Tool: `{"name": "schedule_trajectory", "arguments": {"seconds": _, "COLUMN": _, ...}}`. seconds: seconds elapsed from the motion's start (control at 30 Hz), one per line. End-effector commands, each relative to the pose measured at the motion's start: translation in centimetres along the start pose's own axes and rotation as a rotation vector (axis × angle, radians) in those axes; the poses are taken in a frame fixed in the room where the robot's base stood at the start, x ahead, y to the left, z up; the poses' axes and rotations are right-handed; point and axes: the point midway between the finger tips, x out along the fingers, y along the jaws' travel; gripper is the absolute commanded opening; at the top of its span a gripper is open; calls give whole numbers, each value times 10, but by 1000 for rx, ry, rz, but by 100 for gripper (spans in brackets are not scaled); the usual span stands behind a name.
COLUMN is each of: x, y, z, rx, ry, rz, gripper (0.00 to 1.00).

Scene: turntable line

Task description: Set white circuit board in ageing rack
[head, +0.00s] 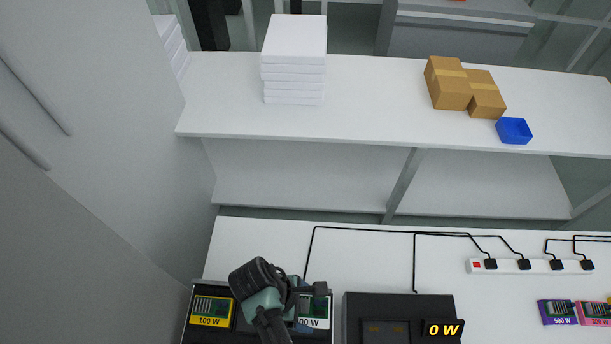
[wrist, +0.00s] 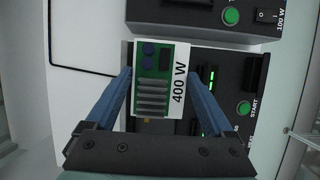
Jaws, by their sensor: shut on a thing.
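The white circuit board (wrist: 162,85), marked 400 W, is green with a white label edge. My gripper (wrist: 160,76) is shut on it, with one blue finger along each side. In the head view the board (head: 315,322) shows partly behind my gripper (head: 304,298), over the right part of a black rack (head: 240,324), which I take for the ageing rack. In the wrist view the rack (wrist: 228,72) lies below the board, with a green START button. I cannot tell whether the board touches the rack's bottom.
A yellow 100 W board (head: 211,312) sits in the rack's left part. A black unit (head: 357,304) with a 0 W display stands close to the right. A power strip (head: 530,266), cables, a purple board (head: 557,313) and a pink board (head: 595,314) lie further right.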

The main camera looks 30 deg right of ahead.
Motion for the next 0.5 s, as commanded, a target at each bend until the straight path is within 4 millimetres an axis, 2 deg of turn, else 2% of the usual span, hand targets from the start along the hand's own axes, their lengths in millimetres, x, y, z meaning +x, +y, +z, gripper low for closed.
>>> {"name": "schedule_trajectory", "arguments": {"seconds": 0.27, "x": 7, "y": -5, "z": -5, "rx": -16, "ry": -1, "rz": 10, "gripper": 18}}
{"name": "schedule_trajectory", "arguments": {"seconds": 0.5, "x": 24, "y": -5, "z": -11, "rx": -15, "ry": -2, "rz": 10, "gripper": 18}}
